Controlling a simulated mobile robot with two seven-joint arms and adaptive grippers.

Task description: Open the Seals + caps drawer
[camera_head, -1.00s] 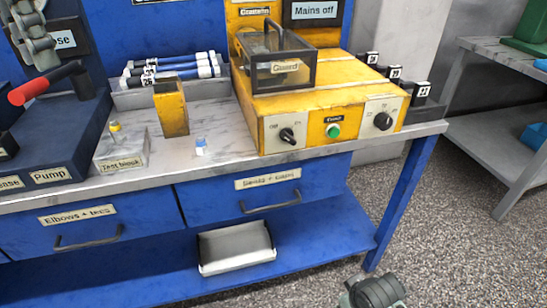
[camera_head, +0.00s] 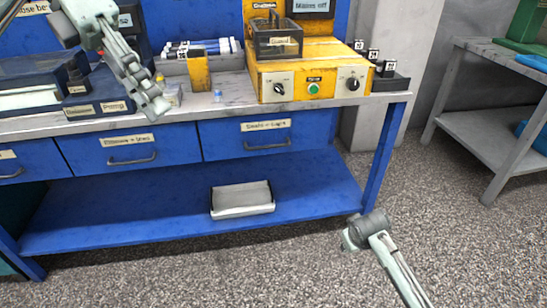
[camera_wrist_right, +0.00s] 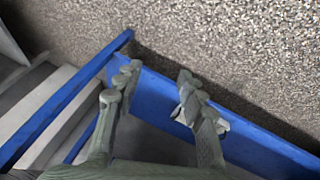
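The Seals + caps drawer (camera_head: 225,141) is the blue drawer under the right part of the bench top. It appears shut, with a pale label and a grey bar handle (camera_head: 267,146) on its front. My left gripper (camera_head: 157,108) hangs in front of the bench edge, left of this drawer and apart from its handle; its finger gap is not clear. My right gripper (camera_wrist_right: 157,76) shows in the right wrist view with its fingers apart and nothing between them. In the head view only a part of my right arm shows low at right, away from the drawer.
Another blue drawer (camera_head: 90,147), labelled Elbows + tees, is left of it. A white tray (camera_head: 242,209) lies on the blue lower shelf (camera_head: 150,215). A yellow control box (camera_head: 295,65) stands on the bench top. The floor in front is clear; a grey table (camera_head: 480,125) stands at right.

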